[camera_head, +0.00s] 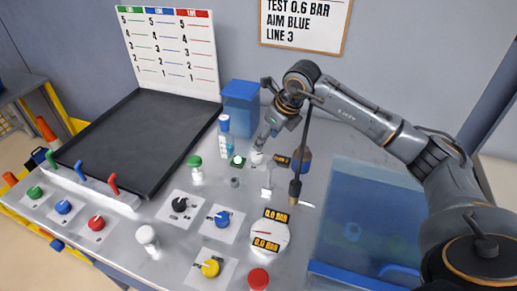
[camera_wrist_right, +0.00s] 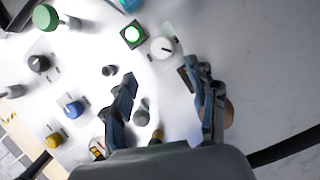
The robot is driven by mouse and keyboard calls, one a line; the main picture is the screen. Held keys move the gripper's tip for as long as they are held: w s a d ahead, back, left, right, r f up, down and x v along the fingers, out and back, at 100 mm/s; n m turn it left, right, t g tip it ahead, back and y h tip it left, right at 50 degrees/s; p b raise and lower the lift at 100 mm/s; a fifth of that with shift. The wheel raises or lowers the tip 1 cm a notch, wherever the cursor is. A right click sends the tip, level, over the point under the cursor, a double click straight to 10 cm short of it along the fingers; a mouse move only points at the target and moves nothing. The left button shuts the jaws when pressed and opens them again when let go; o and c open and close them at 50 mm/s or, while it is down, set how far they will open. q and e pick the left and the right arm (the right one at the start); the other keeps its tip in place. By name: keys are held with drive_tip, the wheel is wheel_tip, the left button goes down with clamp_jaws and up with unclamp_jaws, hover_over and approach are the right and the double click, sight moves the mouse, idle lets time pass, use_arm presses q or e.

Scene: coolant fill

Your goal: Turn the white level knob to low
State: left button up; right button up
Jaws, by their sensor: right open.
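The white level knob (camera_head: 257,157) sits on a pale plate beside a lit green button (camera_head: 238,161), towards the back of the table. In the right wrist view the white knob (camera_wrist_right: 162,47) shows a short dark pointer mark. Its printed labels are too small to read. My right gripper (camera_head: 267,136) is just above and behind the knob in the head view. In the wrist view the two fingers of the right gripper (camera_wrist_right: 160,78) are spread apart, with the knob just beyond their tips and nothing between them. My left gripper is not in view.
A blue box (camera_head: 240,103) and a small bottle (camera_head: 225,140) stand behind. A dark tray (camera_head: 135,135) lies left. Black, blue (camera_head: 221,219) and yellow knobs and a gauge (camera_head: 268,237) are in front. A transparent blue bin (camera_head: 365,225) is at right.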

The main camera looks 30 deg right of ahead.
sight(257, 155)
drive_tip(key=p+x, duration=0.1)
drive_tip(key=x, duration=0.6)
drive_tip(key=shift+w+f, duration=0.2)
drive_tip(key=shift+f, duration=0.15)
drive_tip(key=shift+w+f, duration=0.2)
drive_tip(key=shift+f, duration=0.25)
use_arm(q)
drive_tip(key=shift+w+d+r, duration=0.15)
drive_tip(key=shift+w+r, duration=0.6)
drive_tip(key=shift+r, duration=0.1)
